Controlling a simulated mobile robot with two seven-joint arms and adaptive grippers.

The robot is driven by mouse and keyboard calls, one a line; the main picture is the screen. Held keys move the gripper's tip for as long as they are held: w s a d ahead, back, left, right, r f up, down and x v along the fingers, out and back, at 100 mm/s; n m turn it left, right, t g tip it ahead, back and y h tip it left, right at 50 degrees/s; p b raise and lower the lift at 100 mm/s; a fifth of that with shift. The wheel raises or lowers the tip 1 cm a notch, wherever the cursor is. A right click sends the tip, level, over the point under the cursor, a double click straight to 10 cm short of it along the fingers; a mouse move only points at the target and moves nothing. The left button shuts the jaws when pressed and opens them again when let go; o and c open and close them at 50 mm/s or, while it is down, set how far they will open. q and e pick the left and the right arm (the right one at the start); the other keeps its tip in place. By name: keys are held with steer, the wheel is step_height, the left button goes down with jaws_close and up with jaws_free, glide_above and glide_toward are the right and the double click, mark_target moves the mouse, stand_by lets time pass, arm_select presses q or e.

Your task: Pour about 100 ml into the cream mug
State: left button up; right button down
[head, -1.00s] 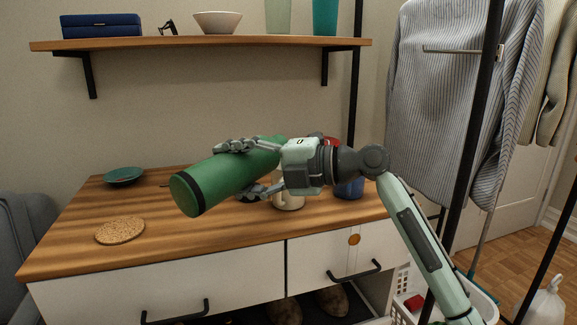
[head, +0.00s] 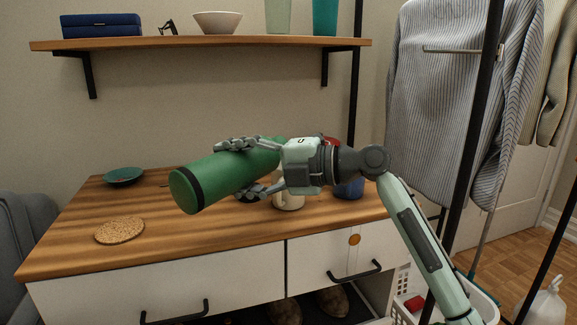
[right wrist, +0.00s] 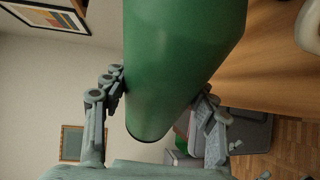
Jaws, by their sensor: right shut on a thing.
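My right gripper (head: 245,168) is shut on a large green bottle (head: 225,175) with a dark band near its closed-looking near end. The bottle is tilted far over above the desk; its far end is partly hidden behind the gripper, and I see no mouth or liquid. In the right wrist view the bottle (right wrist: 180,60) sits between both fingers. The cream mug (head: 290,201) stands upright on the desk, just below and behind the gripper, its upper part hidden. A whitish rounded thing (right wrist: 311,28) at the right wrist view's corner may be this mug. My left gripper is out of view.
A blue mug (head: 350,188) stands right of the cream mug, and a red thing (head: 331,140) shows behind my wrist. A cork mat (head: 120,231) and a green dish (head: 123,176) lie on the left of the desk (head: 90,255). A shelf (head: 200,43) hangs above.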

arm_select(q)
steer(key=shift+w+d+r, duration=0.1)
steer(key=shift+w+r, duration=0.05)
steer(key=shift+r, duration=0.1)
arm_select(e)
steer(key=shift+r, duration=0.2)
steer(key=shift+s+a+f+n+h+p, duration=0.15)
steer(key=shift+f+n+h+p, duration=0.2)
steer(key=shift+n+p, duration=0.3)
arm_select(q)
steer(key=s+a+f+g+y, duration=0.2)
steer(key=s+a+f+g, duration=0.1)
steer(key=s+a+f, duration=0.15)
arm_select(e)
steer(key=shift+s+a+f+n+h, duration=0.15)
steer(key=shift+f+n, duration=0.1)
steer(key=shift+f, duration=0.15)
steer(key=shift+s+f+n+h, duration=0.1)
steer(key=shift+s+f+n, duration=0.1)
steer(key=shift+f, duration=0.2)
steer(key=shift+w+f+t, duration=0.2)
steer(key=shift+t, duration=0.1)
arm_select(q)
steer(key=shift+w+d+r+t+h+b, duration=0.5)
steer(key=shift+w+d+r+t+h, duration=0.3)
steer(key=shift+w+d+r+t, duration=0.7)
arm_select(e)
steer(key=shift+f, duration=0.1)
